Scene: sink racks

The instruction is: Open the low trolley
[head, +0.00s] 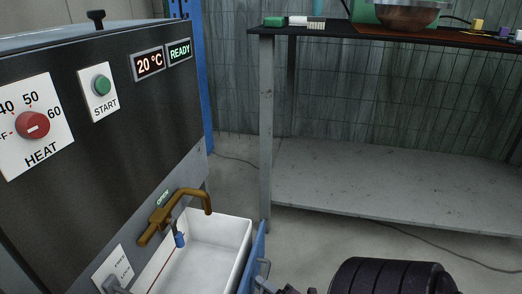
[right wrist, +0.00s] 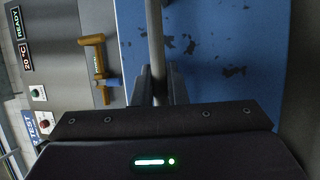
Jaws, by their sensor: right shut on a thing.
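The low trolley shows in the head view as a white open tub (head: 222,243) with a blue front panel (head: 256,262), standing out from the lower part of the dark machine. Its inside looks empty; its lower part is cut off by the frame. In the right wrist view the blue panel (right wrist: 215,75) is scratched and carries a grey bar handle (right wrist: 155,30). My right gripper (right wrist: 158,80) is shut on that handle, one finger on each side. In the head view only a bit of the right gripper (head: 277,288) shows at the bottom edge. My left gripper is in neither view.
A brass lever (head: 172,213) with a blue tag sits above the tub, by a green OPEN label. A white lock plate (head: 118,268) is at lower left. A metal table (head: 390,180) with a low shelf stands to the right. Some floor shows between.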

